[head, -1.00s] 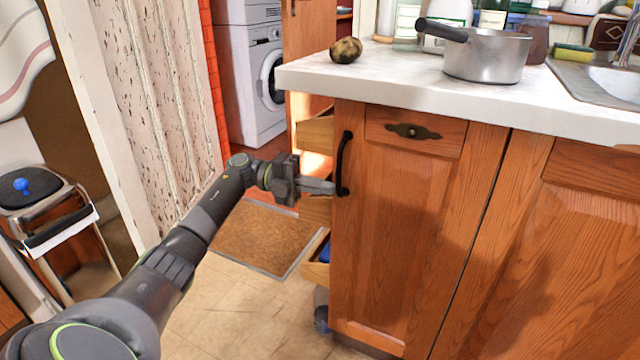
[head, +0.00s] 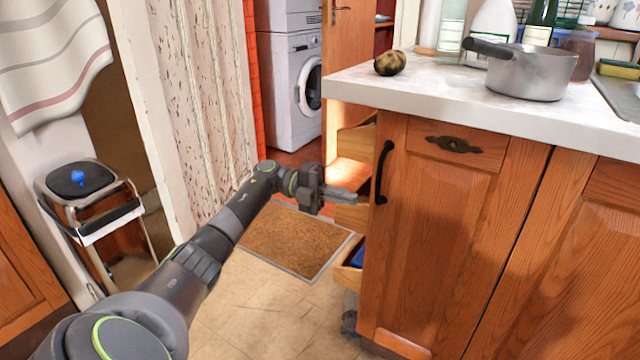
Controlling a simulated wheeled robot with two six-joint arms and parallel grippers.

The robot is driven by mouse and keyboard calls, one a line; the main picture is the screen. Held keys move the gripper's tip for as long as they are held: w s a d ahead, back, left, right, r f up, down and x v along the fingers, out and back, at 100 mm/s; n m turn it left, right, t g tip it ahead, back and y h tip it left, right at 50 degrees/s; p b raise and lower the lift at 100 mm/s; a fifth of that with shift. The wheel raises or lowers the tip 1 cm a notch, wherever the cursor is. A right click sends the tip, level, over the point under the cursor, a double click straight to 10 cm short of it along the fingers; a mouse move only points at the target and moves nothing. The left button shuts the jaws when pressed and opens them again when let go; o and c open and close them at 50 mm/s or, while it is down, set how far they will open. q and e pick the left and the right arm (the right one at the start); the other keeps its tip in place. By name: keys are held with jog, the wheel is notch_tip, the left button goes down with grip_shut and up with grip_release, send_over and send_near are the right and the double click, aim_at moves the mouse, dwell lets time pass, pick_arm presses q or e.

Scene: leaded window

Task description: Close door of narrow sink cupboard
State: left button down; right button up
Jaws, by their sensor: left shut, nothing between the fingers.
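The narrow sink cupboard door (head: 440,235) is brown wood with a black bar handle (head: 383,172) near its left edge. It stands under the white countertop and looks about flush with the wider wooden door (head: 560,265) on its right. Whether it is fully closed I cannot tell. My left gripper (head: 356,197) is shut and empty. Its fingertips point right, just left of the door's edge and the lower end of the handle, with a small gap to the handle. My right gripper is not in view.
Open wooden drawers (head: 352,217) stick out left of the cupboard. A saucepan (head: 530,72) and a potato (head: 390,63) stand on the countertop (head: 420,92). A brown doormat (head: 290,240) lies on the floor.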

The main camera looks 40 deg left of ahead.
pick_arm(q)
jog(key=w+a+b, duration=0.1)
jog(key=a, duration=0.6)
jog(key=shift+w+a, duration=0.25)
dwell(0.3)
